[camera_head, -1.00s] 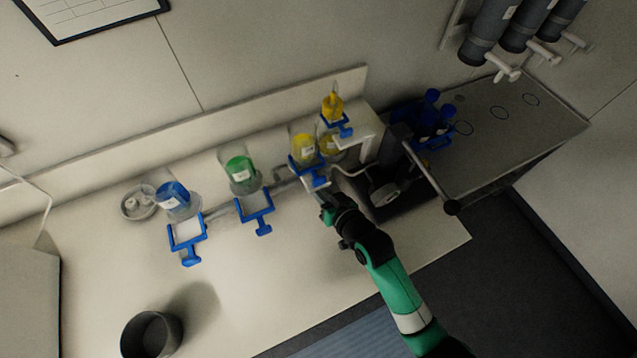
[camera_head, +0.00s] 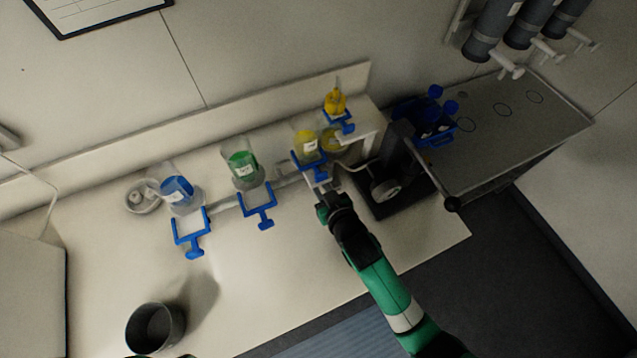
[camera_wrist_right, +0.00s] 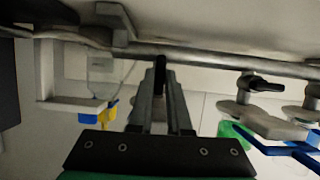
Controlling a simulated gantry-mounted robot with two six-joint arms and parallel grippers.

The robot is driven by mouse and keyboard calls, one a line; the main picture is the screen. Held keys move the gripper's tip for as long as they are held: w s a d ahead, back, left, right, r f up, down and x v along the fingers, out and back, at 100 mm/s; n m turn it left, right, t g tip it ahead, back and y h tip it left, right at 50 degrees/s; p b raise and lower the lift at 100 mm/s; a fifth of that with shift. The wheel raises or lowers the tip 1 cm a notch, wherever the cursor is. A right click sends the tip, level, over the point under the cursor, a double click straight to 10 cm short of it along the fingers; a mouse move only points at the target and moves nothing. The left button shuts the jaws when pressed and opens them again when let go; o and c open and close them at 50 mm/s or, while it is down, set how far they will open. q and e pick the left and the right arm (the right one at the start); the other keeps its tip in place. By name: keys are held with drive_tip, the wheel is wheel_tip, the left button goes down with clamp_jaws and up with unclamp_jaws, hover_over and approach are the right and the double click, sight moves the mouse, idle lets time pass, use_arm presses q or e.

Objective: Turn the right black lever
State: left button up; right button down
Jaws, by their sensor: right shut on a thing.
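My right gripper (camera_head: 325,188) reaches the pipe below the yellow flask (camera_head: 306,146), by a blue clamp (camera_head: 309,164). In the right wrist view the two fingers of this gripper (camera_wrist_right: 160,85) stand close together on a small black lever (camera_wrist_right: 160,72) at the metal pipe (camera_wrist_right: 205,58). The gripper is shut on this lever, and the fingers hide part of it. Another black lever (camera_wrist_right: 262,84) sits on the same pipe to the right in the wrist view. In the head view the held lever is too small and covered to make out. My left gripper is not in view.
A green flask (camera_head: 243,169) and a blue flask (camera_head: 178,192) stand left along the pipe, with blue clamps (camera_head: 259,204) in front. A black device (camera_head: 385,188) with a long handle is close on the right. A dark pot (camera_head: 154,328) stands front left; the middle bench is clear.

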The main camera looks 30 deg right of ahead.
drive_tip(key=c, duration=0.9)
unclamp_jaws()
drive_tip(key=shift+f, duration=0.15)
drive_tip(key=shift+o, duration=0.2)
drive_tip(key=shift+w, duration=0.1)
drive_tip(key=v, duration=1.1)
drive_tip(key=shift+s+r, duration=0.25)
drive_tip(key=shift+s, duration=0.05)
